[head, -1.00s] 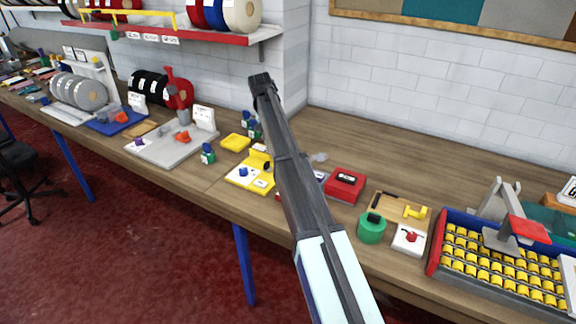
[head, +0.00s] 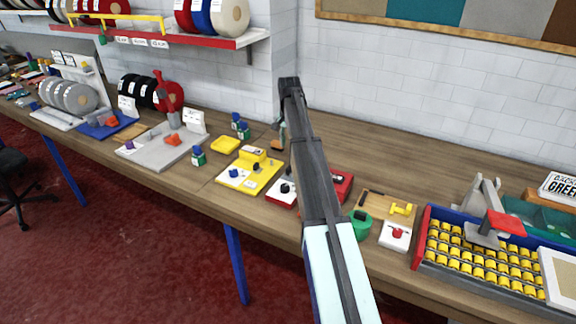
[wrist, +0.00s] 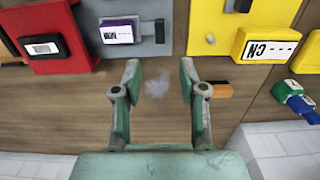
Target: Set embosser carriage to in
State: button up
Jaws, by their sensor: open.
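I cannot tell for certain which unit is the embosser or see its carriage clearly. Small units stand in a row on the bench: a yellow one with dark knobs (head: 252,172), a small one with a black knob (head: 285,191) and a red box (head: 341,184). In the wrist view, a purple labelled block on a grey base (wrist: 119,31), a red box (wrist: 52,40) and a yellow labelled block (wrist: 264,44) lie beyond the fingertips. My gripper (wrist: 158,76) is open and empty above bare bench, touching none of them. In the head view my arm hides part of the row.
A tray of yellow keys (head: 470,262) with a grey and red lever stands at right. A green cylinder (head: 359,224) and a white box with red knob (head: 395,236) are nearer. Small bottles (wrist: 293,103) and the wall are close to my gripper.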

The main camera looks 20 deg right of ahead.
aim_at(289, 167)
notch_tip(289, 167, down, 12)
jog(key=p, duration=0.3)
jog(key=shift+r, duration=0.1)
jog(key=shift+c, duration=0.4)
grip_shut()
